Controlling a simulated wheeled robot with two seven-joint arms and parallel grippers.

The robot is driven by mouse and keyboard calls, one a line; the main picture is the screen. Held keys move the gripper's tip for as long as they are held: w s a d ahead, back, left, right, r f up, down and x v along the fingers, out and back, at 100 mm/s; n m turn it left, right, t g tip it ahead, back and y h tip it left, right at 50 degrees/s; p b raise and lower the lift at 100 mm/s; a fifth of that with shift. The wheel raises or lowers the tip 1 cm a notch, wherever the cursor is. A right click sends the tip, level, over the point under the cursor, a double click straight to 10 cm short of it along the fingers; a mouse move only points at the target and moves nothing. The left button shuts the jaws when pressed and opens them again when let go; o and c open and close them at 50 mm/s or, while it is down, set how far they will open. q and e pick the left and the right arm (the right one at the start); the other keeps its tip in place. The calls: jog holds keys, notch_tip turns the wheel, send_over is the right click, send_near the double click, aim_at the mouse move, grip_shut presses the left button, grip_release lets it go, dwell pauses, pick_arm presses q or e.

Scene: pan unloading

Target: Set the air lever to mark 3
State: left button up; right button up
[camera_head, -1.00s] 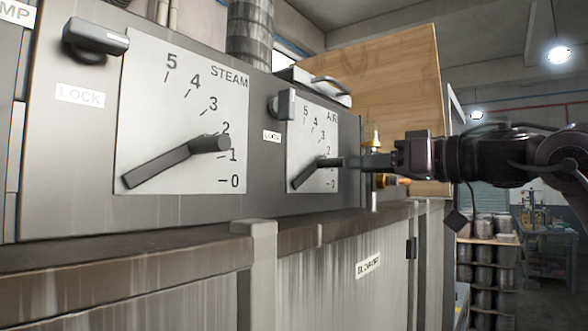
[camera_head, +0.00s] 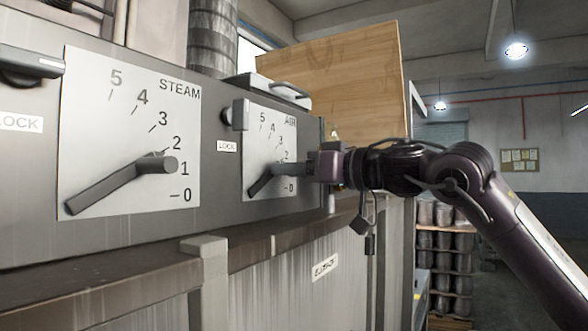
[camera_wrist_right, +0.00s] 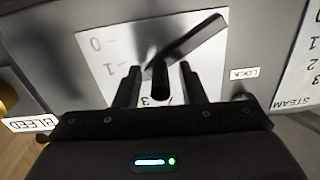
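The air lever (camera_head: 262,183) is a dark bar on the white AIR dial plate (camera_head: 255,146). It slants up to the right, its handle end around marks 1 to 2; the exact reading is partly covered. My right gripper (camera_head: 283,169) is at this end and hides it in the head view. In the right wrist view, my right gripper (camera_wrist_right: 160,82) is open, its two fingers on either side of the lever's dark handle (camera_wrist_right: 159,78), with narrow gaps visible. The lever's bar (camera_wrist_right: 195,38) runs up to the right there. My left gripper is out of view.
The STEAM dial plate (camera_head: 100,140) with its similar lever (camera_head: 115,187) is to the left. A lock block (camera_head: 240,114) sits at the AIR plate's upper left corner. A ledge (camera_head: 130,254) runs below the panel. A wooden board (camera_head: 345,85) stands behind.

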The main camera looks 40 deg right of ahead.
grip_shut()
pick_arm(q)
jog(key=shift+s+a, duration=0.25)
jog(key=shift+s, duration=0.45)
pick_arm(e)
jog(key=shift+a+r+n+p, duration=0.25)
jog(key=shift+r+n+p, duration=0.3)
jog(key=shift+n+p, duration=0.15)
jog(key=shift+s+a+r+n+p, duration=0.1)
jog(key=shift+a+r+n+p, duration=0.2)
jog(key=shift+n, duration=0.6)
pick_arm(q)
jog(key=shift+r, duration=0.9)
pick_arm(e)
jog(key=shift+f, duration=0.1)
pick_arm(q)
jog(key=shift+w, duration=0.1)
pick_arm(e)
jog(key=shift+o, duration=0.5)
grip_release()
jog(key=shift+s, duration=0.1)
